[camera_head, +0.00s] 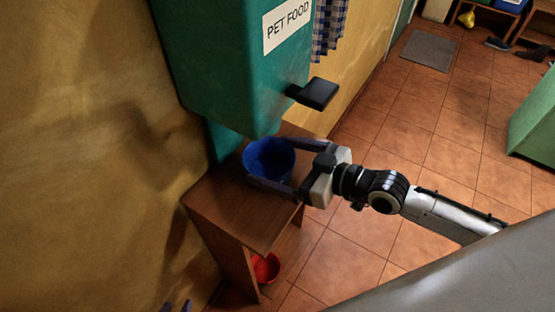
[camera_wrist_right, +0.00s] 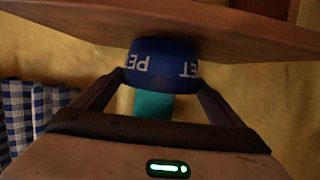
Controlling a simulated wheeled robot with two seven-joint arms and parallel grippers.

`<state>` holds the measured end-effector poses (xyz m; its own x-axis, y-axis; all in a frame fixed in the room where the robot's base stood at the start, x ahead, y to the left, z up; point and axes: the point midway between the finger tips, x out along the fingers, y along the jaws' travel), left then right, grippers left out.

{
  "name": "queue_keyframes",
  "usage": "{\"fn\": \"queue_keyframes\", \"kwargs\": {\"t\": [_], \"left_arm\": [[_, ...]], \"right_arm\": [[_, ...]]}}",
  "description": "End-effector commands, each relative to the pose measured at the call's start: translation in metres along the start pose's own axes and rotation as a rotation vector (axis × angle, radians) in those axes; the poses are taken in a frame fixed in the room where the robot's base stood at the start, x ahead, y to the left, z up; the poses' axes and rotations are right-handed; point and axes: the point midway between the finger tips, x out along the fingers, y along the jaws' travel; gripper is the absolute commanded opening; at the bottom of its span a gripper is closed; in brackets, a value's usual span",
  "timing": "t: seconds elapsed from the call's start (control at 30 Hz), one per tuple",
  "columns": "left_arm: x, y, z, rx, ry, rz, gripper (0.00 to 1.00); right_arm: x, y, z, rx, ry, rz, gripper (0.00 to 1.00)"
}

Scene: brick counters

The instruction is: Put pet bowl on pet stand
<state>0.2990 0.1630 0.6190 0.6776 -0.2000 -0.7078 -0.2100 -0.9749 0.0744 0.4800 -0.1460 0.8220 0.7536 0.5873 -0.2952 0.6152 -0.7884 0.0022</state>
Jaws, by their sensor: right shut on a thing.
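The blue pet bowl (camera_head: 268,160) is at the wooden pet stand (camera_head: 236,225), over its top near the far end. My right gripper (camera_head: 270,165) reaches in from the right and is shut on the bowl, one finger on each side. In the right wrist view, which is upside down, white letters show on the bowl (camera_wrist_right: 160,65) between my right gripper's fingers (camera_wrist_right: 160,85). There the bowl meets the edge of the wooden top (camera_wrist_right: 230,35); I cannot tell if it rests on it. Only the dark tips of my left gripper (camera_head: 176,306) show at the bottom edge.
A green pet food dispenser (camera_head: 240,70) with a black lever (camera_head: 316,93) hangs just above the stand. A red bowl (camera_head: 265,268) sits low beneath the stand's top. The yellow wall is close on the left. Tiled floor (camera_head: 420,140) is open on the right.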

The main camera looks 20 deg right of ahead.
Motion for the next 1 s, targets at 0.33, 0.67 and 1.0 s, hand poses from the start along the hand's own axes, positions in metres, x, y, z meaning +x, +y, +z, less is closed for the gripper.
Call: {"fn": "queue_keyframes", "kwargs": {"t": [0.33, 0.67, 1.0], "left_arm": [[0.001, 0.0, 0.0, 0.001, 0.0, 0.001, 0.31], [-0.001, 0.001, -0.002, 0.0, 0.001, 0.001, 0.31], [-0.005, 0.0, -0.003, -0.003, -0.003, 0.0, 0.31]], "right_arm": [[0.001, 0.0, 0.002, 0.0, 0.0, 0.0, 1.0], [-0.012, 0.001, 0.001, -0.001, -0.005, 0.001, 1.0], [-0.074, 0.0, 0.001, 0.001, -0.008, 0.0, 1.0]]}}
